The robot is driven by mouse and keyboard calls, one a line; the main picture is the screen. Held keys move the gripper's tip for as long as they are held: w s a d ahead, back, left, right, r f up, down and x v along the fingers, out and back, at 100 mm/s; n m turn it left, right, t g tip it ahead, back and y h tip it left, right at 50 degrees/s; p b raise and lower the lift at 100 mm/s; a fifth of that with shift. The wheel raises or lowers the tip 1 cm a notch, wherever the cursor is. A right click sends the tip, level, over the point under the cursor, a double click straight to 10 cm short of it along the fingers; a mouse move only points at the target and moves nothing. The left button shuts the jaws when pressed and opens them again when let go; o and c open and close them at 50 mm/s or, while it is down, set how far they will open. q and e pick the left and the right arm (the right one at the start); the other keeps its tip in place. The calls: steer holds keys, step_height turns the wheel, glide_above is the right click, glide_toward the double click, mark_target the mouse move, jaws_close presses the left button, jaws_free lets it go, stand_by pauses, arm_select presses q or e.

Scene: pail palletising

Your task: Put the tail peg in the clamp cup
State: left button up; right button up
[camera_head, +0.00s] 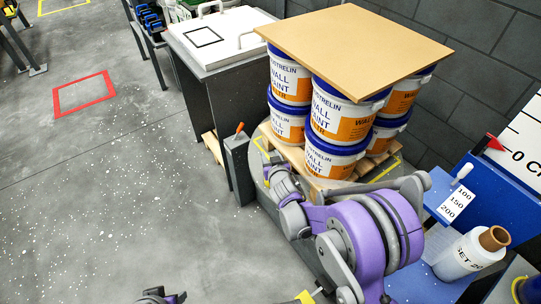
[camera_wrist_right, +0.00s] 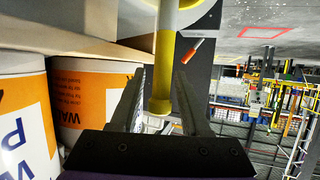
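In the right wrist view, a yellow and pale rod with a rounded end (camera_wrist_right: 162,95), apparently the tail peg, runs down between the fingers of my right gripper (camera_wrist_right: 163,85). Whether the fingers press on it is unclear. A wider yellow part (camera_wrist_right: 205,14) shows at the rod's far end; I cannot tell if it is the clamp cup. In the head view my right gripper (camera_head: 275,176) is at the front left of the pallet, beside a grey post. My left gripper (camera_head: 160,298) is barely in view at the bottom edge, its opening unclear.
Stacked paint pails (camera_head: 335,125) stand on a wooden pallet (camera_head: 350,172) under a brown board (camera_head: 350,45). The grey post (camera_head: 238,165) has an orange handle. A film roll (camera_head: 468,255) lies on the blue stand (camera_head: 420,285) at right. The floor at left is free.

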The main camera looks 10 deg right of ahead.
steer(key=shift+o, duration=0.2)
steer(key=shift+r, duration=0.15)
steer(key=shift+s+r, duration=0.15)
steer(key=s+d+r+g+h+p, duration=0.15)
steer(key=s+r, duration=0.25)
steer(key=s, duration=0.6)
steer(key=s+d+r+g+p, duration=0.2)
steer(key=s+r, duration=0.2)
steer(key=s, duration=0.7)
steer(key=s+a+g+y, duration=0.1)
steer(key=s+g, duration=0.4)
steer(key=s, duration=1.3)
steer(key=shift+s+a+f+n+g+y, duration=0.15)
steer(key=shift+a+f+n+g+y, duration=0.2)
steer(key=shift+y, duration=0.3)
steer(key=shift+f, duration=0.1)
